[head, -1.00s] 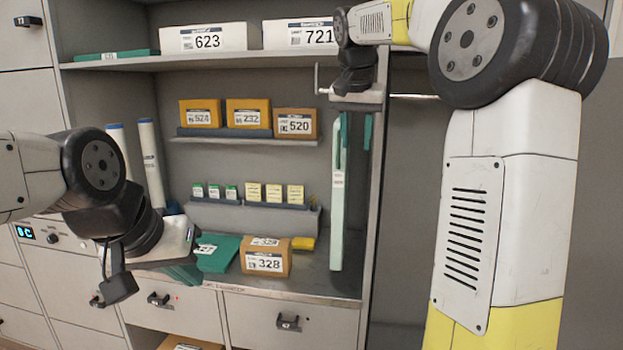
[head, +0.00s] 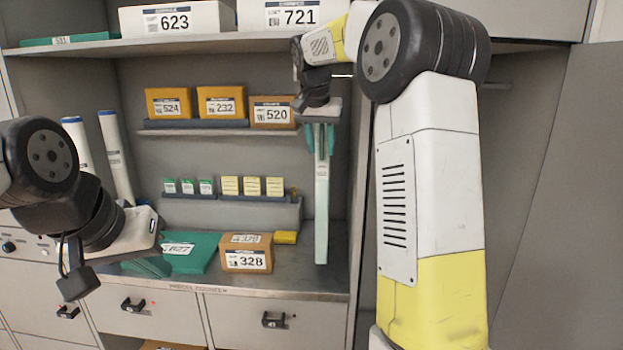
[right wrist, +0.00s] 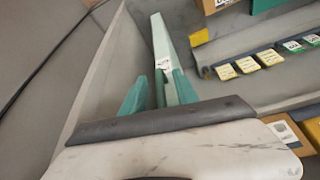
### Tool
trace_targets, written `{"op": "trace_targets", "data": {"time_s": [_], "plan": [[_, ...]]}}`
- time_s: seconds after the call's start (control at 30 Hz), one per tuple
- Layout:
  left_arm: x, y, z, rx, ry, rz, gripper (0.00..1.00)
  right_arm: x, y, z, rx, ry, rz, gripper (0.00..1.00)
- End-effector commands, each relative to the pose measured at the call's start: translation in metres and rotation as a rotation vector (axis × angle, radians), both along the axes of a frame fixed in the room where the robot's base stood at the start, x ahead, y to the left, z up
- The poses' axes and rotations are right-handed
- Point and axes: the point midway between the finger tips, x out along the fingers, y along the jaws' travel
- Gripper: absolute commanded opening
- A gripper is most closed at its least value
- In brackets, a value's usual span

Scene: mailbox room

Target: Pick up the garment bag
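The garment bag (head: 321,205) is a long, narrow, pale green strip with a small tag. It hangs upright in front of the cabinet, its lower end above the counter. My right gripper (head: 320,138) points down at its upper part, one teal finger on each side. In the right wrist view, the bag (right wrist: 161,45) runs between the fingers (right wrist: 160,92); the right finger looks against it, and the left contact is unclear. I cannot tell whether they grip it. My left gripper (head: 148,266) is low at the left, its fingers partly hidden, over the counter's left part.
A green packet (head: 192,258) and a box marked 328 (head: 247,260) lie on the counter (head: 285,283). Shelves behind hold orange boxes (head: 220,105) and small cards (head: 230,186). White tubes (head: 117,160) stand at left. A cabinet upright (head: 357,200) is right of the bag.

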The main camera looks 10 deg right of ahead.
Motion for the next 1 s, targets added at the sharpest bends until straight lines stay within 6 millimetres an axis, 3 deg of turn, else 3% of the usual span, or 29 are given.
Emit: {"op": "trace_targets", "data": {"time_s": [0.17,0.37,1.0], "plan": [[0.0000,0.0000,0.0000,0.000,0.000,0.000,0.00,0.0001,0.0001,-0.0003,0.000,0.000,0.000,0.36],[0.0001,0.0000,0.0001,0.000,0.000,0.000,0.00,-0.0001,0.0001,-0.0003,0.000,0.000,0.001,0.01],[0.0001,0.0000,0.0001,0.000,0.000,0.000,0.00,-0.0001,0.0003,-0.0002,0.000,0.001,0.001,0.00]]}}
